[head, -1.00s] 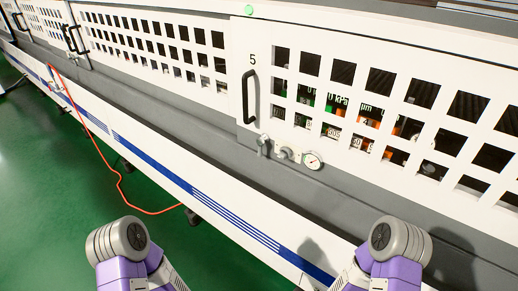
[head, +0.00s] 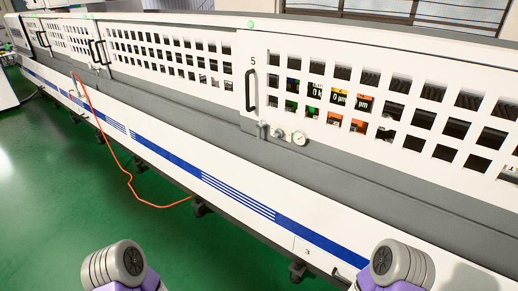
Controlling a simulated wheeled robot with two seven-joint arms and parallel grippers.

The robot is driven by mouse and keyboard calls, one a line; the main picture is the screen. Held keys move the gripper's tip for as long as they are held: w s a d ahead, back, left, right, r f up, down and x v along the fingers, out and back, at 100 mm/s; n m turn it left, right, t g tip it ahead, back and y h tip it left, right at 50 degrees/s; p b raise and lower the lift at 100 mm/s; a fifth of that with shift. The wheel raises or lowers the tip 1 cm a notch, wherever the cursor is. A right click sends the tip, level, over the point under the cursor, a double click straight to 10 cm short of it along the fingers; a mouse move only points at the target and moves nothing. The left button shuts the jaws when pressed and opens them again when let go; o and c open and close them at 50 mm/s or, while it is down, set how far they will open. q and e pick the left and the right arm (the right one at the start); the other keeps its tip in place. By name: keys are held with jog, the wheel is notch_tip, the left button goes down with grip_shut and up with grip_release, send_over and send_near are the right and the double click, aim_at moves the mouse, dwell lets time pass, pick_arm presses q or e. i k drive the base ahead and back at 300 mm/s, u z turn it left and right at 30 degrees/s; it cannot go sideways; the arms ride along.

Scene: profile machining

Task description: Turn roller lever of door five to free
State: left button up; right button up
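Door five (head: 355,105) is a white grid panel marked "5" with a black vertical handle (head: 251,90) at its left edge. Below the handle, on the grey ledge, sits a small grey lever fitting (head: 262,131) that looks like the roller lever. Its exact position is too small to tell. A second small fitting (head: 279,133) and a round gauge (head: 299,138) stand to its right. Rounded grey and purple parts of my two arms show at the bottom left and bottom right, well apart from the door. Neither gripper's fingers are in view.
The white lower machine panel (head: 150,147) with a blue stripe runs diagonally across. An orange hose (head: 112,150) hangs at the left down to the green floor (head: 60,190), which is clear there. More grid doors (head: 170,52) with black handles are to the left.

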aim_at(261, 124)
jog(key=u, duration=0.95)
jog(key=i, duration=1.15)
jog(key=z, duration=0.25)
